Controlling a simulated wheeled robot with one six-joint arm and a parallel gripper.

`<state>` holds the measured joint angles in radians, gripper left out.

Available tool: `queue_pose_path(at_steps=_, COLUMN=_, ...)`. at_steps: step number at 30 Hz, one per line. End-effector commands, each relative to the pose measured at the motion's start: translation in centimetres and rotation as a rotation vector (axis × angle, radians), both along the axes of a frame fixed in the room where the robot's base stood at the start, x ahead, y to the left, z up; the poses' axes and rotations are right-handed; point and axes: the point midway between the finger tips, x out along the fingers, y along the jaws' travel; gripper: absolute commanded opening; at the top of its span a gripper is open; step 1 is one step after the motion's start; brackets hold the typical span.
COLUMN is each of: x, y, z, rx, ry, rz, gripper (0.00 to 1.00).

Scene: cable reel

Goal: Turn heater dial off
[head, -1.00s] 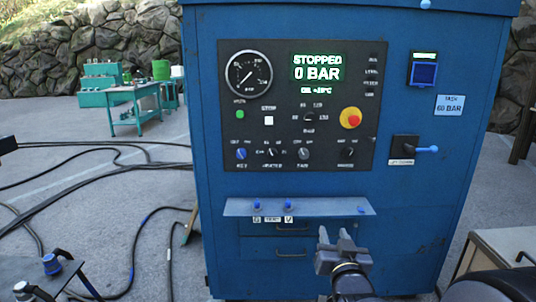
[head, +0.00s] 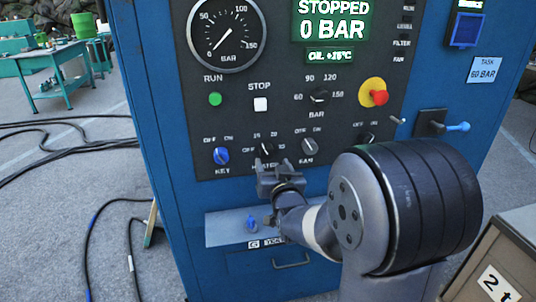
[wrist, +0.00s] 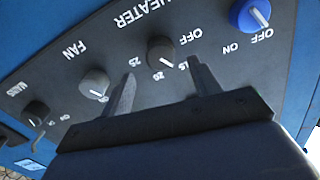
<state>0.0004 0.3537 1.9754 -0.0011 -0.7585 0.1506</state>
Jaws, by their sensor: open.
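The heater dial (head: 266,149) is a dark round knob low on the black control panel, between the blue key switch and the fan dial. In the wrist view the heater dial (wrist: 160,50) appears upside down, with OFF and several numbers beside it. Its pale mark faces the numbers, away from OFF; the exact setting is hard to tell. My gripper (head: 279,167) is just below and in front of the dial. In the wrist view my gripper (wrist: 160,75) is open and empty, its fingertips on either side of the dial's near edge, with no clear contact.
The blue key switch (head: 221,155) and the fan dial (head: 309,145) flank the heater dial closely. A small shelf (head: 225,229) with a blue knob (head: 252,224) juts out below. The display reads STOPPED, 0 BAR. A red emergency button (head: 379,97) is at upper right.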

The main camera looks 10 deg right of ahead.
Motion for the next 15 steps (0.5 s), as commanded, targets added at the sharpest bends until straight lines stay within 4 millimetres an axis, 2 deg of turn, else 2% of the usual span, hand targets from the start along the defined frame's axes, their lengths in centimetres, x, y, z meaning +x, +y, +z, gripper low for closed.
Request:
queue_pose_path(at_steps=6, x=3.2, y=0.0, z=0.1, rx=0.0, ry=0.001, rz=0.0, gripper=0.59)
queue_pose_path(at_steps=15, x=4.8, y=0.0, z=0.0, rx=0.0, ry=0.0, rz=0.0, gripper=0.59)
